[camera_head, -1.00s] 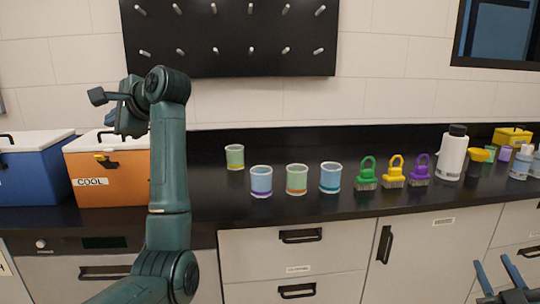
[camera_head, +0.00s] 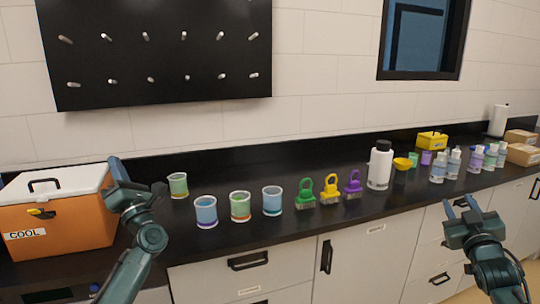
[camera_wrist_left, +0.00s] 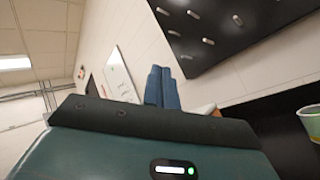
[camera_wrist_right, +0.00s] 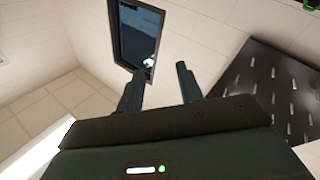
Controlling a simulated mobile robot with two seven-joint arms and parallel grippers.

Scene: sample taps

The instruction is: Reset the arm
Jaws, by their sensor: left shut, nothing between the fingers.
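My left arm comes in at the lower left of the head view, and its gripper (camera_head: 114,168) points up in front of the orange cooler. In the left wrist view the left fingers (camera_wrist_left: 162,88) are together with nothing between them. My right gripper (camera_head: 463,206) is at the lower right of the head view, in front of the counter's drawers. In the right wrist view its two fingers (camera_wrist_right: 160,88) stand wide apart and hold nothing.
An orange cooler (camera_head: 75,225) labelled COOL stands at the counter's left. Several cups, including a blue one (camera_head: 206,212), then brushes (camera_head: 331,188), a white bottle (camera_head: 380,165) and smaller bottles (camera_head: 438,167) line the black counter (camera_head: 290,226). A pegboard (camera_head: 155,50) hangs behind.

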